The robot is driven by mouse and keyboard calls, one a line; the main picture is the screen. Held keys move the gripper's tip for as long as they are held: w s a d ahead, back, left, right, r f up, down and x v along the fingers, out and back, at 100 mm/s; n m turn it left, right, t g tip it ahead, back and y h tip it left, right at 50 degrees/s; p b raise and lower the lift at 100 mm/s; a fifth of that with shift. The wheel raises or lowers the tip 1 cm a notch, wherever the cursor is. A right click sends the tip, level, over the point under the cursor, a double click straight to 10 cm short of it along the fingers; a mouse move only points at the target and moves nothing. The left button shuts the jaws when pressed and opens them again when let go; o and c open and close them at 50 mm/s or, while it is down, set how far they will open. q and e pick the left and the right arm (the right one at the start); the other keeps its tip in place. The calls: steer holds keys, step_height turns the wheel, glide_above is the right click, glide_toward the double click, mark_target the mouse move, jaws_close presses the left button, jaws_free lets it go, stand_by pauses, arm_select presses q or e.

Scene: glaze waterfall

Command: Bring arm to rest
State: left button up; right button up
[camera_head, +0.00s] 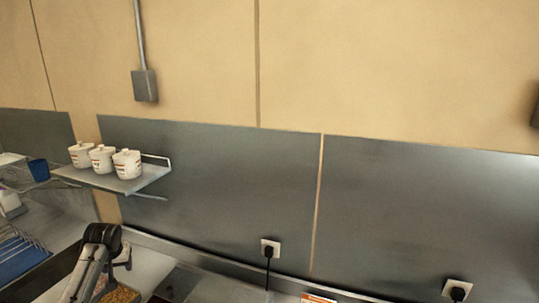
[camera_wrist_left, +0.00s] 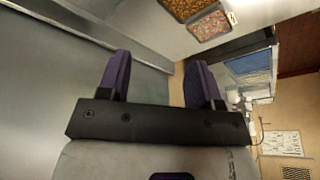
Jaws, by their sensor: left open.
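My left arm comes up from the bottom left in the head view, with its dark left gripper (camera_head: 123,258) over the counter. In the left wrist view the left gripper (camera_wrist_left: 160,76) has its two purple-padded fingers spread wide apart, with nothing between them. My right gripper is in neither view.
A wall shelf (camera_head: 148,181) holds three white cups (camera_head: 102,159). A tray of crumbly topping (camera_head: 121,295) sits on the counter (camera_head: 146,262) below my left gripper. Topping trays (camera_wrist_left: 207,27) also show in the left wrist view. A blue tray (camera_head: 22,262) is at left.

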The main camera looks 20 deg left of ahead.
arm_select(q)
steer(key=w+d+r+m+t+y, duration=0.2)
steer(key=w+d+r+m+t, duration=0.15)
steer(key=d+r, duration=0.7)
steer(key=s+d+r+m+t+h+p, duration=0.1)
steer(key=s+d+m+t+p, duration=0.35)
steer(key=d, duration=1.25)
steer(key=s+d+f+h+p, duration=0.1)
steer(key=s+d+f, duration=0.1)
steer(key=s+d, duration=0.3)
steer(key=s+d+f+m+h+p, duration=0.1)
steer(key=s+d+f, duration=0.15)
steer(key=s, duration=0.45)
steer(key=s+d+f+h, duration=0.1)
steer(key=s+d+f, duration=0.2)
steer(key=s, duration=0.3)
steer(key=s+d+f+g+p, duration=0.2)
steer(key=s+f, duration=0.3)
steer(key=s, duration=0.4)
steer(key=s+d+f+g+h+p, duration=0.1)
steer(key=s+f+g, duration=0.4)
steer(key=s, duration=0.5)
steer(key=shift+s+d+f+p, duration=0.2)
steer(key=shift+d+f+p, duration=0.15)
steer(key=shift+d+f, duration=0.3)
steer(key=shift+a, duration=0.1)
